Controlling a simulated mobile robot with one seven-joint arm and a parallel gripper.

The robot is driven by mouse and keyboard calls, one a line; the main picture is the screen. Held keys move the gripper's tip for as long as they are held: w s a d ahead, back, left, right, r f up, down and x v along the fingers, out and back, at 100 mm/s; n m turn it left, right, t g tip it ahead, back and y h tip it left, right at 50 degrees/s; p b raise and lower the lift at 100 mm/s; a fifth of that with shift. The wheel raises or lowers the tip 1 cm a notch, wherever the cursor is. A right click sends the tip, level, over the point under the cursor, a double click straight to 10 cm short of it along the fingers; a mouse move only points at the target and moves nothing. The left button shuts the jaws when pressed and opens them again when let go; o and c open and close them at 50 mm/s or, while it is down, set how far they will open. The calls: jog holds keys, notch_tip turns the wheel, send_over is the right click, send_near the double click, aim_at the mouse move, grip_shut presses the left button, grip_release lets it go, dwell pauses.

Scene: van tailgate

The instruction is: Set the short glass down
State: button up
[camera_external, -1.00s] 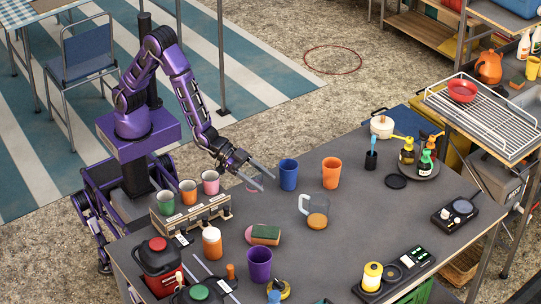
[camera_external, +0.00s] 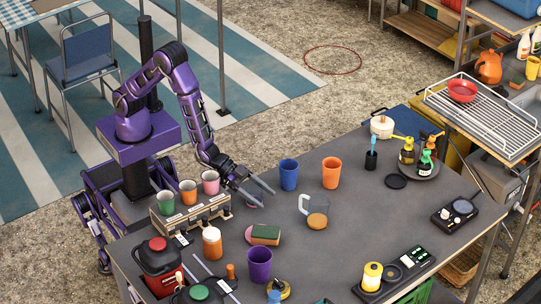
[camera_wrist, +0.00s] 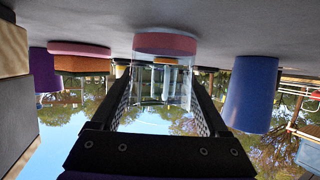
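The short glass (camera_wrist: 165,85) is clear with a pink base, and shows upside down in the wrist view between my two fingers. My gripper (camera_external: 265,193) is shut on its sides, low over the table beside the blue cup. In the external view the glass (camera_external: 254,201) is small and faint, partly covered by the fingers. Its base is close to the grey tabletop (camera_external: 360,225); I cannot tell whether it touches.
The blue cup (camera_external: 288,175) stands just right of my gripper, with an orange cup (camera_external: 332,172) beyond. A clear mug (camera_external: 315,211) and a sponge (camera_external: 265,234) are nearer the front. A rack with several cups (camera_external: 193,215) is at left. The table's middle right is clear.

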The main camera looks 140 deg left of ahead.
jog(key=shift+o, duration=1.3)
jog(key=shift+r, duration=0.2)
jog(key=v, duration=1.2)
jog(key=shift+p, duration=0.4)
